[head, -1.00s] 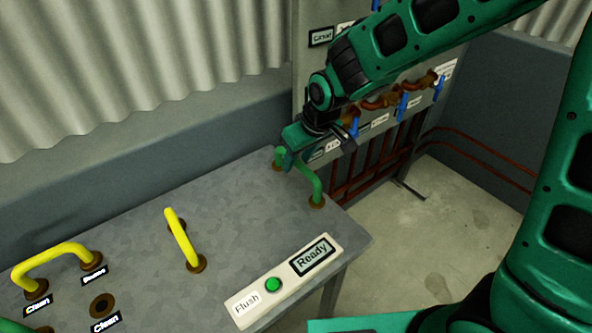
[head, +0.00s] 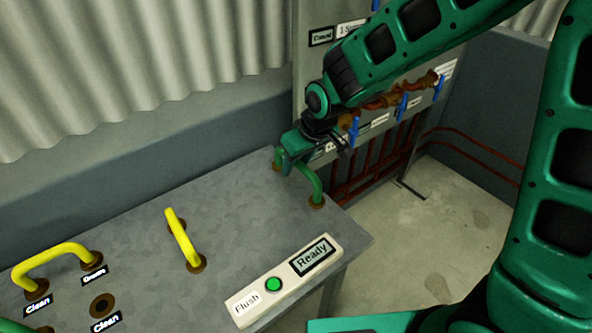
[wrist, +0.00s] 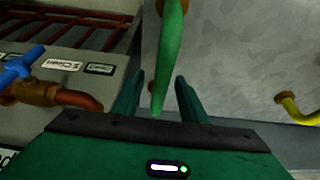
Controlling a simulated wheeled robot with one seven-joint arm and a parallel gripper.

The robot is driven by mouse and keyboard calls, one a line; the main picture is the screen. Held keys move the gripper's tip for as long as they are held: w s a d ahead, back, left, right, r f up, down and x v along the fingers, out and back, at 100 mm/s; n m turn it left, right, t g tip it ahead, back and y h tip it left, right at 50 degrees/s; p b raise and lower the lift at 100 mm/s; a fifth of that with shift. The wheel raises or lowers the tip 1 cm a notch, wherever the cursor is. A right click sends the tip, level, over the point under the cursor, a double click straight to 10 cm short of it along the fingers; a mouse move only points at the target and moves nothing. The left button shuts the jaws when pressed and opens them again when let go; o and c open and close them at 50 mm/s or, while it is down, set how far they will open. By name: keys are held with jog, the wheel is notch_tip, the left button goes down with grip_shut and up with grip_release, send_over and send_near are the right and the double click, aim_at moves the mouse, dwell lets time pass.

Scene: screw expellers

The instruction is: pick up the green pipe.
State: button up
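The green pipe (head: 313,182) is a bent tube standing in two brown sockets at the far right corner of the grey table (head: 235,215). My gripper (head: 285,166) is at the pipe's upper part, coming from above and behind it. In the wrist view the green pipe (wrist: 168,60) runs between the two green fingers of my gripper (wrist: 158,95). The fingers stand apart, with visible space on both sides of the pipe. The pipe's left upper bend is partly hidden by my gripper in the head view.
Two yellow pipes (head: 60,252) (head: 178,232) stand on the table to the left. A panel with a green button (head: 273,284) and a "Ready" display (head: 312,256) lies at the front edge. Behind stands a board with blue valves (head: 402,106) and brown pipes.

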grip_shut()
dwell(0.3)
